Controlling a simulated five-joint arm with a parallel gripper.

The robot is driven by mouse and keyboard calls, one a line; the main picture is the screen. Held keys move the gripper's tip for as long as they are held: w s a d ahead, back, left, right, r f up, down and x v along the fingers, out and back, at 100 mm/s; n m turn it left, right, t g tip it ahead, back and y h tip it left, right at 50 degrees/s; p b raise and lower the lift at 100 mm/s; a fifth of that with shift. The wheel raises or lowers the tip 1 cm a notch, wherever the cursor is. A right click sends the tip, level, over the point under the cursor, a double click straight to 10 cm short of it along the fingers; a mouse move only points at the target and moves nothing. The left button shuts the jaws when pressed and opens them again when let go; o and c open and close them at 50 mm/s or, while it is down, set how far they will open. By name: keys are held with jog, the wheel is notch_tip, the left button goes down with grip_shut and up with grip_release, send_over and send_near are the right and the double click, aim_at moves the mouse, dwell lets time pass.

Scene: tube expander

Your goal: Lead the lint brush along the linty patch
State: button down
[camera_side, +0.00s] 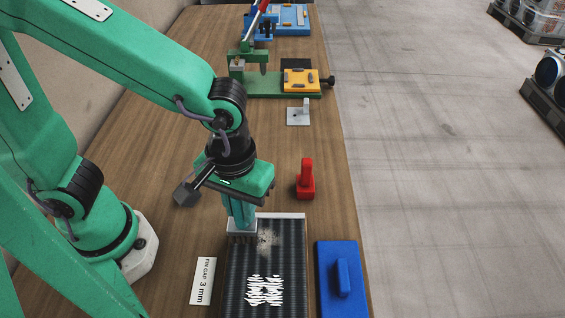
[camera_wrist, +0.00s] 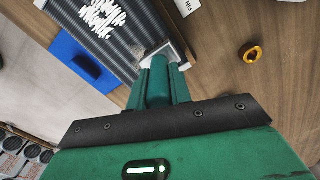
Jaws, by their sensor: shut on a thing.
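My gripper (camera_side: 240,218) is shut on the lint brush, whose pale head (camera_side: 242,229) shows below the fingers at the far left corner of a dark finned panel (camera_side: 233,285). In the wrist view, my gripper (camera_wrist: 160,68) holds the brush's handle, and the pale brush head (camera_wrist: 175,50) shows beyond the fingertips at the panel's edge. The linty patch (camera_side: 267,240), beige and speckled, lies on the fins just right of the brush. The brush seems to be at panel height; contact is unclear. The patch is hard to make out in the wrist view.
White wavy marks (camera_side: 265,290) cover the nearer fins. A fin gap card (camera_side: 203,281) lies left of the panel, a blue block with a handle (camera_side: 342,280) right. A red-handled tool (camera_side: 305,180) stands behind. A brass ring (camera_wrist: 250,53) lies on the wooden table.

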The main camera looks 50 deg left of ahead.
jog(key=shift+f, duration=0.1)
jog(key=shift+f, duration=0.5)
jog(key=shift+f, duration=0.25)
dwell(0.5)
jog(key=shift+w+d+r, duration=0.1)
jog(key=shift+w+d, duration=1.4)
jog(key=shift+d, duration=0.05)
jog(key=shift+w+d+f, duration=0.2)
jog(key=shift+w+d, duration=1.25)
jog(key=shift+w, duration=0.05)
notch_tip(320, 180, up, 2)
jog(key=shift+r, duration=0.15)
jog(key=c, duration=2.1)
grip_release()
